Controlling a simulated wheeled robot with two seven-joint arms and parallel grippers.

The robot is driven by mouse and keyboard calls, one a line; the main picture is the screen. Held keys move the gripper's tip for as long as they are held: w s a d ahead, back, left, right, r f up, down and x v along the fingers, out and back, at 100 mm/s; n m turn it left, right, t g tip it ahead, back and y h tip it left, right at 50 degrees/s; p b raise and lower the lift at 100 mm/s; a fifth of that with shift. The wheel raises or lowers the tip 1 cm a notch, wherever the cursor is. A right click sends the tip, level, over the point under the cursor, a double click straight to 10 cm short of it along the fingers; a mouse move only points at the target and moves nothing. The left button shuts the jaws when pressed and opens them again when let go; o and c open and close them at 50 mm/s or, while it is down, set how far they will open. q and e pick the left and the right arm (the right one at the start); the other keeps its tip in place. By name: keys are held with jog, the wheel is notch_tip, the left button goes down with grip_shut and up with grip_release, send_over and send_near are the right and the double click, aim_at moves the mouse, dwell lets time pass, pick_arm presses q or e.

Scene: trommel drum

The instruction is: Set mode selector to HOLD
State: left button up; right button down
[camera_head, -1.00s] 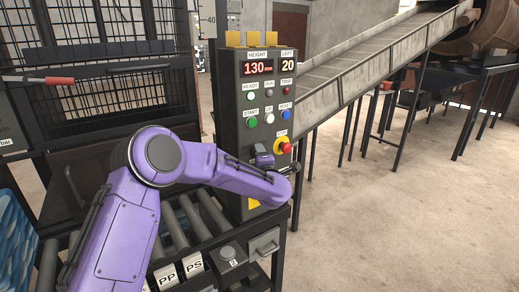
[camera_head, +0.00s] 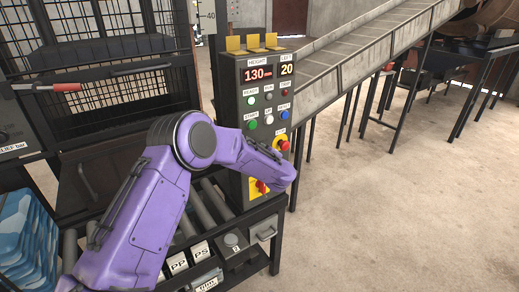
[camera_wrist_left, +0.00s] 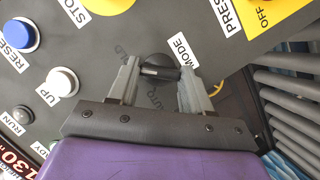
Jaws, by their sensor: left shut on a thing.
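In the left wrist view the mode selector is a round black knob (camera_wrist_left: 165,66) on the dark panel, beside a MODE label (camera_wrist_left: 182,50). Faint AUTO lettering shows below the knob, and partly hidden lettering ending in LD shows to its left. A pale bar crosses the knob's left part; I cannot tell surely which setting it marks. My left gripper (camera_wrist_left: 157,80) is shut on the knob, one grey finger on each side. In the head view my purple arm hides both gripper and selector on the control panel (camera_head: 237,135). My right gripper is in neither view.
Close around the selector are a red stop button (camera_head: 283,146), a blue RESET button (camera_wrist_left: 20,35), a white UP button (camera_wrist_left: 62,82) and a yellow OFF plate (camera_wrist_left: 262,22). Rollers (camera_head: 215,200) lie below my arm.

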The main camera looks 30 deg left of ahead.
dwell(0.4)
pick_arm(q)
jog(key=o, duration=1.1)
jog(key=shift+c, duration=0.2)
jog(key=b+v, duration=0.2)
jog(key=v, duration=0.8)
jog(key=shift+d+b, duration=0.25)
jog(key=shift+b, duration=0.1)
jog(key=shift+s+r, duration=0.1)
jog(key=shift+r, duration=0.05)
